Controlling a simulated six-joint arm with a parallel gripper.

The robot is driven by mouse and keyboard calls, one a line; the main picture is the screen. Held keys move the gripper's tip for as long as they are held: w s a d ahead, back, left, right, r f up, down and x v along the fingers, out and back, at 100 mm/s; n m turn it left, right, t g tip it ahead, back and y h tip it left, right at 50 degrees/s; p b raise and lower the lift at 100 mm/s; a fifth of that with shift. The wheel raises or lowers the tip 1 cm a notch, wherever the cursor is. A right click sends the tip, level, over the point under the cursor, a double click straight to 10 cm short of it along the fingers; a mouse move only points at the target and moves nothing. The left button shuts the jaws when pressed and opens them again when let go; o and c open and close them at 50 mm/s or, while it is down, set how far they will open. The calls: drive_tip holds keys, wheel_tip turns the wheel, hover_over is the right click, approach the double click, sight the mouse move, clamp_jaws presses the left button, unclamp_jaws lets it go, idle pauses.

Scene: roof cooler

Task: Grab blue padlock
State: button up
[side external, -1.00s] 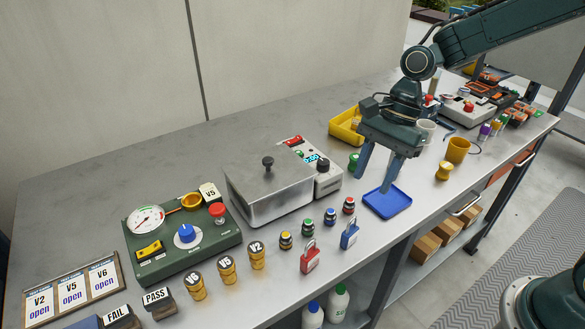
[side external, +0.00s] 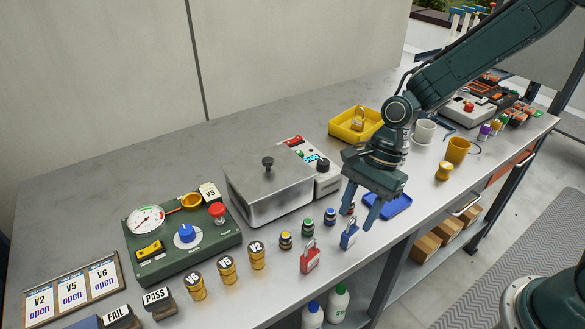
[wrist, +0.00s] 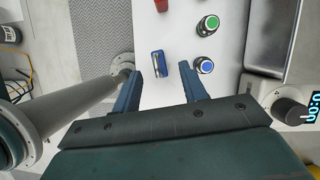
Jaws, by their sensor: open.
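The blue padlock (side external: 349,236) stands on the grey bench near its front edge, just right of the red padlock (side external: 310,259). My gripper (side external: 361,217) is above and just behind it, with the blue fingers pointing down and apart, nothing between them. In the wrist view the blue padlock (wrist: 158,64) lies ahead of the fingertips, in line with the gap and nearer the left finger. My gripper (wrist: 161,67) shows open and empty there too.
Small knobs stand close by: a blue-topped one (side external: 330,217), a green-topped one (side external: 307,227) and a red-topped one (side external: 348,208) beside my fingers. A blue tray (side external: 398,205) is behind the gripper. A metal box (side external: 265,195) stands left. The bench's front edge is close.

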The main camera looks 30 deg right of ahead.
sight(351, 230)
drive_tip(key=shift+f, duration=0.2)
drive_tip(key=shift+x, duration=2.6)
drive_tip(key=shift+d, duration=0.1)
clamp_jaws()
